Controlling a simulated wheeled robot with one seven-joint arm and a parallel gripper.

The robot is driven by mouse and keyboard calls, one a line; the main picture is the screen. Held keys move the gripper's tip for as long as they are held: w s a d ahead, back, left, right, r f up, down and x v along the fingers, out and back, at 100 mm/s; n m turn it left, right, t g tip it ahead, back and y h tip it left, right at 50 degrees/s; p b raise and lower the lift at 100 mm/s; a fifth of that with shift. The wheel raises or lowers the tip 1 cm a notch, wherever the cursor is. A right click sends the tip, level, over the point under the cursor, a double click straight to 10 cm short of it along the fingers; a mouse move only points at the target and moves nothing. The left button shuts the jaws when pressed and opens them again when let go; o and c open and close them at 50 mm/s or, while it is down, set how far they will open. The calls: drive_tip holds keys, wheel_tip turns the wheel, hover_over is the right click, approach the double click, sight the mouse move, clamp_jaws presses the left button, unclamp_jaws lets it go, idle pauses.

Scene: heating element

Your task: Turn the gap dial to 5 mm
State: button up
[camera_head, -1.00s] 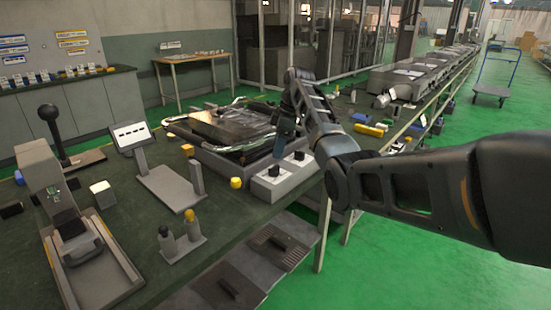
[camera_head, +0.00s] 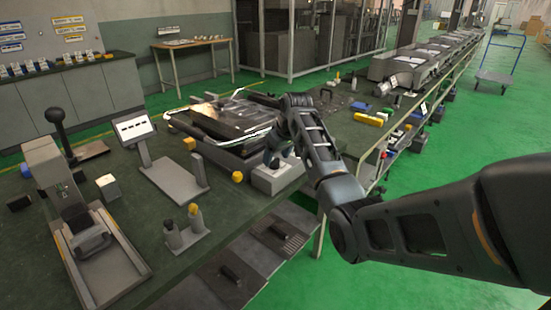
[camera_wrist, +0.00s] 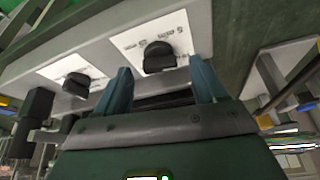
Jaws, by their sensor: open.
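A grey control box (camera_head: 277,180) stands at the front edge of the bench in the head view. In the wrist view it carries two black dials on white plates. The dial beside a plate reading "5 mm" (camera_wrist: 160,57) appears just beyond the fingertips, between them in the picture. The other dial (camera_wrist: 77,84) is to the left, outside the fingers. My gripper (camera_wrist: 161,76) is open and empty. I cannot tell whether the fingers straddle or touch the dial, nor its exact setting. In the head view my gripper (camera_head: 279,155) hides the box's top and dials.
A rimmed tray unit (camera_head: 232,152) sits directly behind the box. A yellow knob (camera_head: 238,176) is left of it. A tilted display stand (camera_head: 134,130) and two small bottles (camera_head: 184,225) stand further left on the green bench.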

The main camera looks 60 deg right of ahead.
drive_tip(key=shift+x, duration=1)
drive_tip(key=c, duration=1.1)
